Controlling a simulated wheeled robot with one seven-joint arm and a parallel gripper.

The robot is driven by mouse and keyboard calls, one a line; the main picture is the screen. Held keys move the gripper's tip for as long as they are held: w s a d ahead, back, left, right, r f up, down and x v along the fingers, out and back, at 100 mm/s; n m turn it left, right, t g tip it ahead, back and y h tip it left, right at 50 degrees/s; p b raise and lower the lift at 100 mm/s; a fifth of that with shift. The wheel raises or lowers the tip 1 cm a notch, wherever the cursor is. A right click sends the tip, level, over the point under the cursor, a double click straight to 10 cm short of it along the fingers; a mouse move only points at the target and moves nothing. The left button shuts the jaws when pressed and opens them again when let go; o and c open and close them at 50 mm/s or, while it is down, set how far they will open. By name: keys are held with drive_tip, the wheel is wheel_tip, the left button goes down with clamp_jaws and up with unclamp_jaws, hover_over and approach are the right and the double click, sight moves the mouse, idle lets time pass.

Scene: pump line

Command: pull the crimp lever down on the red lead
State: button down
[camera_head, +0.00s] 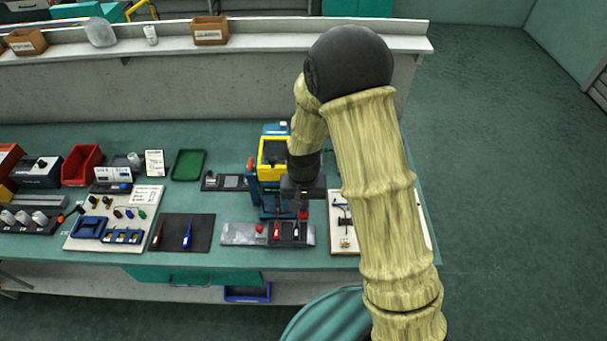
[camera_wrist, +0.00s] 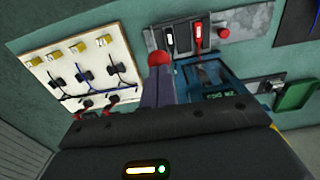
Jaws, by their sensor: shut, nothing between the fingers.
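The blue crimp press (camera_head: 268,212) stands behind the fixture, partly hidden by my arm. My gripper (camera_wrist: 158,82) is shut and empty, pointing down over this area.
A white board with wires (camera_wrist: 85,65) lies beside the fixture, partly behind my arm in the head view. A dark mat (camera_head: 170,233) with tools lies left. A green tray (camera_head: 188,165) is farther back.

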wheel_tip(320, 180, up, 10)
drive_tip(key=w+p, duration=0.1)
drive_tip(key=p, duration=0.6)
drive_tip(key=shift+w, duration=0.35)
drive_tip(key=shift+d, duration=0.1)
idle(0.4)
drive_tip(key=s+d+r+t+b, duration=0.2)
drive_tip(key=s+d+r+b, duration=0.4)
drive_tip(key=s+d, duration=0.6)
drive_tip(key=shift+s+d+r+t, duration=0.25)
drive_tip(key=shift+d+r, duration=0.2)
drive_tip(key=shift+d, duration=0.25)
drive_tip(key=shift+w, duration=0.1)
